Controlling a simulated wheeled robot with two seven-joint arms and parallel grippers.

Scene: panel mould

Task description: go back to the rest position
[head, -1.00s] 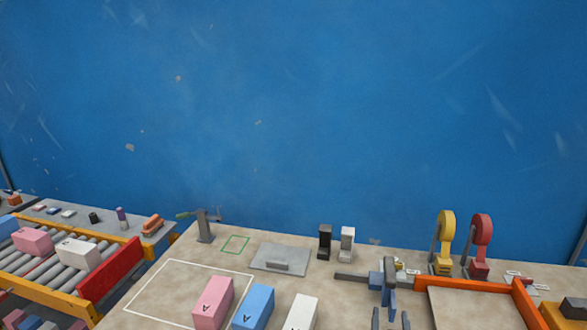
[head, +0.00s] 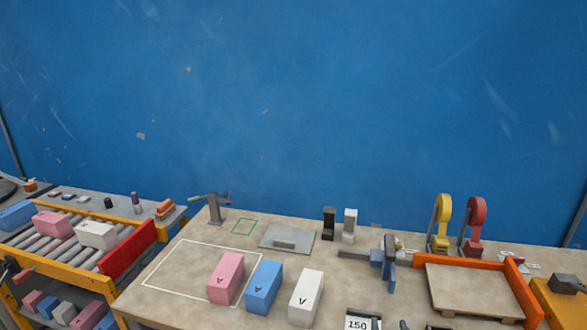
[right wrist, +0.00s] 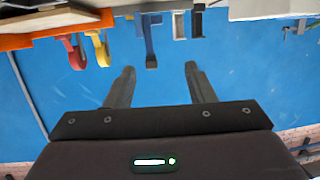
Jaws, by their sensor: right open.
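My right gripper (right wrist: 159,68) is open and empty in the right wrist view, its two dark fingers apart with blue wall between them. In the head view only what seem to be its fingertips (head: 390,325) show at the bottom edge, in front of the blue clamp-like tool (head: 389,262). My left gripper is not in view. A pink block (head: 226,278), a blue block (head: 263,287) and a white block (head: 306,297) stand in a row on the table (head: 170,290), apart from the right gripper.
An orange-edged tray (head: 470,290) is at the right, with yellow (head: 442,222) and red (head: 475,226) tape dispensers behind. A grey plate (head: 287,239) lies mid-table. A display reading 150 (head: 358,324) is at the front. A roller conveyor (head: 70,245) stands at the left.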

